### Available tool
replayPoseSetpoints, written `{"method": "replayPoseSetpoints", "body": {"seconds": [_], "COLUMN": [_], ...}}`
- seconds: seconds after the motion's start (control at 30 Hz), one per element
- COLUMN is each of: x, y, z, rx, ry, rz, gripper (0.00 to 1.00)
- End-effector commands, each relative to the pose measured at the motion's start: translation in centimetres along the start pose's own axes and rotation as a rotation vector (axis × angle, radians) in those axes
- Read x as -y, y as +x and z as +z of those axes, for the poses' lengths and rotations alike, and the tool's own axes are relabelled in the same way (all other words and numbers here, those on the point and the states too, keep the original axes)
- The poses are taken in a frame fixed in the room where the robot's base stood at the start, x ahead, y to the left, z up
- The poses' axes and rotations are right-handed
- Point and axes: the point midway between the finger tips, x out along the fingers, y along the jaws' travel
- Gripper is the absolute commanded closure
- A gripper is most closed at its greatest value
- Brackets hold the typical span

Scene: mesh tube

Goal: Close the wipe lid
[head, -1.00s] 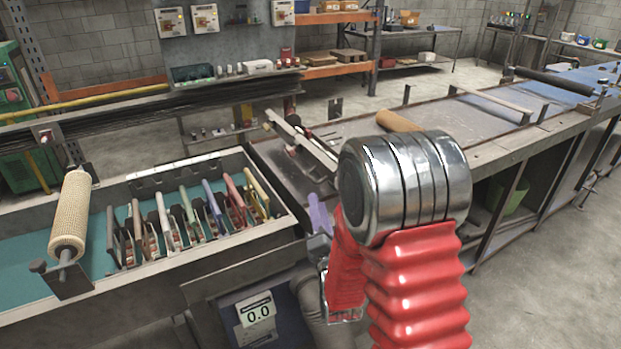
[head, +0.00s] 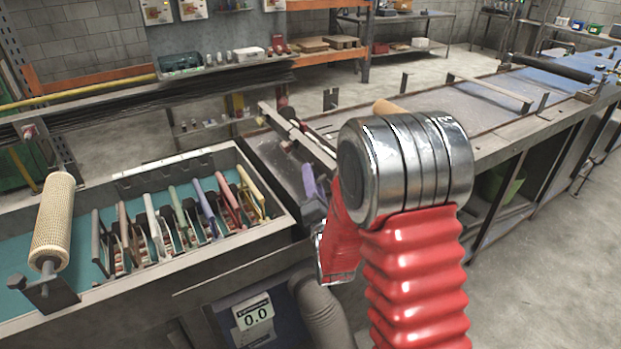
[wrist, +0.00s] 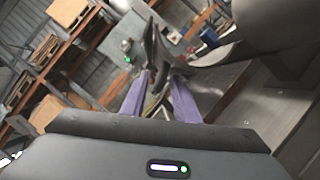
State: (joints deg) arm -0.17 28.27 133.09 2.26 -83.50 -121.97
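I cannot make out a wipe lid in either view. My gripper shows in the head view as a purple finger (head: 309,181) left of my red-sleeved arm, over the near end of the long bench (head: 290,165); the rest is hidden behind my arm. In the wrist view my gripper (wrist: 156,80) has two purple fingers with a gap between them, open, with no held object discernible. A dark curved shape (wrist: 153,48) shows beyond the fingertips; I cannot tell what it is or how far off.
A trough (head: 125,284) with a teal floor and several coloured-handled pieces (head: 182,218) stands at left. A mesh-covered roller (head: 53,222) sits at its left end. Open floor (head: 560,255) lies at right.

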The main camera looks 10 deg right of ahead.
Motion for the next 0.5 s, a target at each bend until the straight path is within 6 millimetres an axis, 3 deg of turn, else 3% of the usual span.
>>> {"method": "replayPoseSetpoints", "body": {"seconds": [0.07,0.5], "x": [-0.11,-0.21], "y": [-0.01,-0.04], "z": [-0.19,-0.41], "rx": [-0.003,-0.007], "ry": [0.001,0.002], "rz": [0.002,0.003], "gripper": [0.73,1.00]}}
